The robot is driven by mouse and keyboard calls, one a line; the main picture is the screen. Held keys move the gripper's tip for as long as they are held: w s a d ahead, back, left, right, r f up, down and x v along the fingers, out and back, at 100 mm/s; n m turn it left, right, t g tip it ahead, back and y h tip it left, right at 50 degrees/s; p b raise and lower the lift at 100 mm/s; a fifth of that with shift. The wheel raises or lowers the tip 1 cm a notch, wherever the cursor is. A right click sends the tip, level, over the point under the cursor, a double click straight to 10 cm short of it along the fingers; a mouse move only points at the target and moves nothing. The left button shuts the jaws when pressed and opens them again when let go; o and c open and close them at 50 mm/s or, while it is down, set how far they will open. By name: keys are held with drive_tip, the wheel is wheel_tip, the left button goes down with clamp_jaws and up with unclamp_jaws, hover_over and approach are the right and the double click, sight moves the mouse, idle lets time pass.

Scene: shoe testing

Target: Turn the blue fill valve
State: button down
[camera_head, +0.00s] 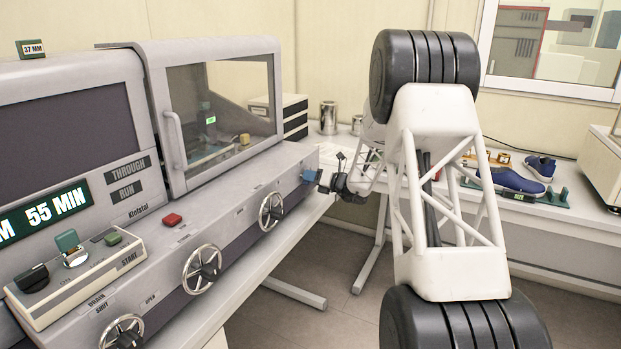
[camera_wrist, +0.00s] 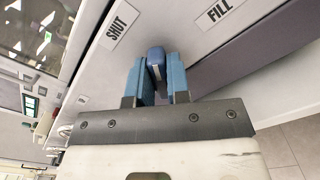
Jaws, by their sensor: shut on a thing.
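The blue fill valve (camera_wrist: 156,64) is a small blue lever on the machine's front face, beside labels reading SHUT and FILL in the wrist view. My gripper (camera_wrist: 158,82) is shut on it, with one blue finger pad on each side. In the head view the blue valve (camera_head: 309,175) shows at the far right end of the machine's front panel. My gripper (camera_head: 325,182) reaches it there from the right.
Several handwheels, one of them the nearest to the valve (camera_head: 271,211), line the grey machine's front. A red button (camera_head: 172,219) sits on its ledge. A side table holds blue shoes (camera_head: 511,181) and metal cups (camera_head: 328,117). Open floor lies below the machine's right end.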

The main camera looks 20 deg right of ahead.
drive_tip(key=c, duration=1.1)
unclamp_jaws()
drive_tip(key=shift+v, duration=3.95)
drive_tip(key=shift+r, duration=0.1)
